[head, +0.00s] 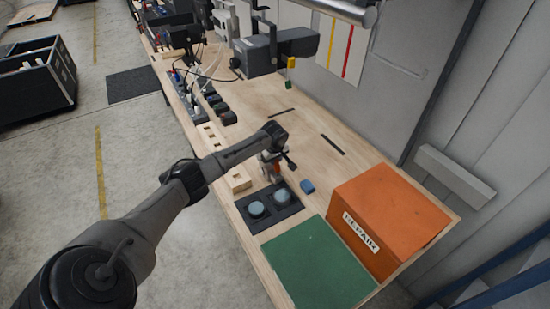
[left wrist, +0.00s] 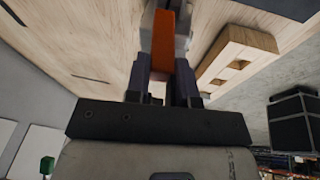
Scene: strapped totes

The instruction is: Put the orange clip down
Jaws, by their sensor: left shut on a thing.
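My left gripper (head: 271,172) reaches down over the wooden bench, just behind a black tray and beside a small wooden block. It is shut on the orange clip (left wrist: 162,42), which shows as an orange strip between the dark fingers (left wrist: 161,88) in the left wrist view. In the head view the clip is too small and covered to make out clearly. Whether its lower end touches the bench cannot be told. My right gripper is in neither view.
The black tray (head: 264,221) bears two blue-grey round pieces. A blue block (head: 307,186) lies right of it. A green mat (head: 318,268) and an orange box with a label (head: 397,207) fill the near end. The wooden block (head: 238,181) sits at the left edge. Bare bench lies behind.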

